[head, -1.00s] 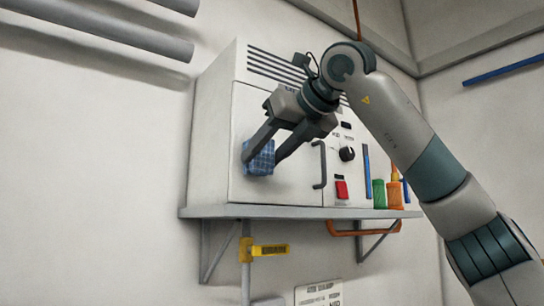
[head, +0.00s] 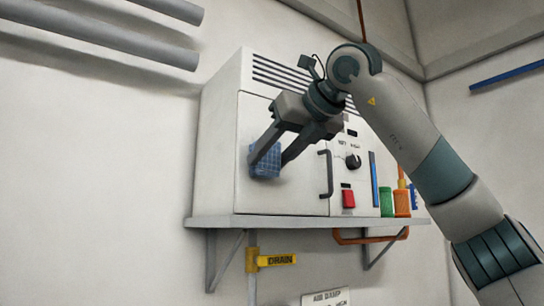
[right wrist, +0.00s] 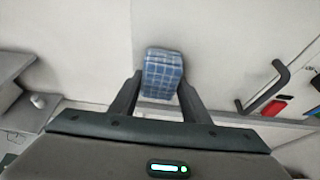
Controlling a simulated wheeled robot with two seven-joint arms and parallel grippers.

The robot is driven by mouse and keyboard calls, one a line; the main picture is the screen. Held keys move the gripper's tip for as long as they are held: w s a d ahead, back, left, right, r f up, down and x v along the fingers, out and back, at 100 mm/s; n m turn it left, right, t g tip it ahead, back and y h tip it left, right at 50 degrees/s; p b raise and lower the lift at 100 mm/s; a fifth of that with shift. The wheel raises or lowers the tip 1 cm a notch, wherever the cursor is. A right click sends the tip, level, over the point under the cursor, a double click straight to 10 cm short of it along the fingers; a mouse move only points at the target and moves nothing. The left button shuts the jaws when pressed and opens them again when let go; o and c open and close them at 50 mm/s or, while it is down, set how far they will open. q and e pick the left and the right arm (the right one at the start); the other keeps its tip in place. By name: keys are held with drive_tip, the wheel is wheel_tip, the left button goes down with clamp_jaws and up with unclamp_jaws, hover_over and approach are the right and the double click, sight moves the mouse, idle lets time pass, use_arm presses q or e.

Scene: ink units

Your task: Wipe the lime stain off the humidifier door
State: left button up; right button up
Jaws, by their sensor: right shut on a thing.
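The humidifier (head: 290,195) is a white cabinet on a wall shelf, with a vented top and a dark door handle (head: 326,174). My right gripper (head: 274,156) is shut on a blue checked cloth pad (head: 266,163) and holds it at the left part of the door (head: 247,120). In the right wrist view the pad (right wrist: 163,72) sits between the two fingers, up against or very close to the door face. I cannot make out a lime stain; the pad and fingers cover part of the door. My left gripper is not in view.
The control panel right of the door has a black knob (head: 353,161) and a red switch (head: 348,198). A green bottle (head: 386,202) and an orange bottle (head: 402,203) stand on the shelf (head: 290,222). Grey pipes (head: 110,35) run upper left.

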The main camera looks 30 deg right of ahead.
drive_tip(key=shift+d, duration=0.15)
drive_tip(key=shift+w+d, duration=0.15)
drive_tip(key=shift+d, duration=0.6)
drive_tip(key=shift+w+d, duration=0.15)
drive_tip(key=shift+d, duration=0.6)
drive_tip(key=shift+d+p, duration=0.1)
drive_tip(key=shift+p, duration=0.2)
drive_tip(key=shift+w+d+p, duration=0.2)
drive_tip(key=shift+d+p, duration=0.15)
drive_tip(key=shift+d, duration=1.2)
drive_tip(key=shift+d, duration=0.15)
drive_tip(key=shift+w+d+p, duration=0.15)
drive_tip(key=shift+d+p, duration=0.1)
drive_tip(key=shift+d, duration=0.5)
drive_tip(key=shift+w+d+p, duration=0.1)
drive_tip(key=shift+d+p, duration=0.15)
drive_tip(key=shift+d, duration=0.5)
drive_tip(key=shift+s+f, duration=0.1)
drive_tip(key=shift+s, duration=0.05)
